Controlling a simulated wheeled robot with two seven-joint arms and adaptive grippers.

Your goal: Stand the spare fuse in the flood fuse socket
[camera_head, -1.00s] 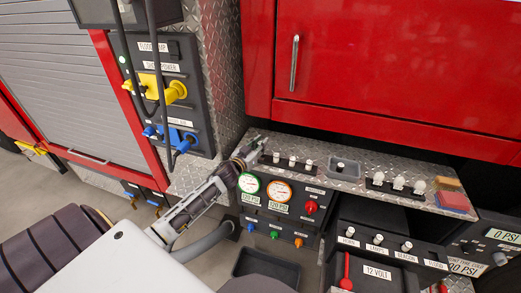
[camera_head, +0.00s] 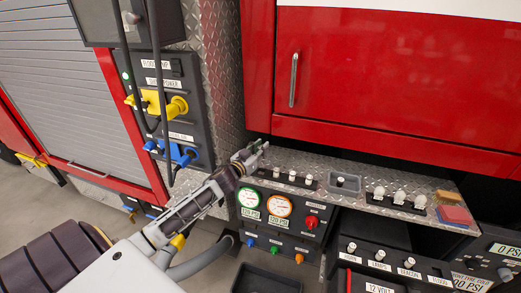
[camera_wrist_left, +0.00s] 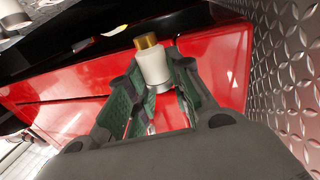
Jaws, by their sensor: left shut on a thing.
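My left gripper (camera_head: 256,152) is above the left end of the tread-plate shelf, at the back, near the red body. It is shut on a white cylindrical fuse with a brass cap, the spare fuse (camera_wrist_left: 153,62), clear in the left wrist view between the green-padded fingers (camera_wrist_left: 150,95). In the head view the fuse is too small to make out. The flood fuse socket (camera_head: 438,271) is in the black panel at the lower right, above the FLOOD label; no white fuse shows there. White fuses stand above HORN (camera_head: 351,247), LAMPS (camera_head: 380,253) and BEACON (camera_head: 409,262).
Gauges (camera_head: 278,206) are below. The red cabinet (camera_head: 380,85) rises behind.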

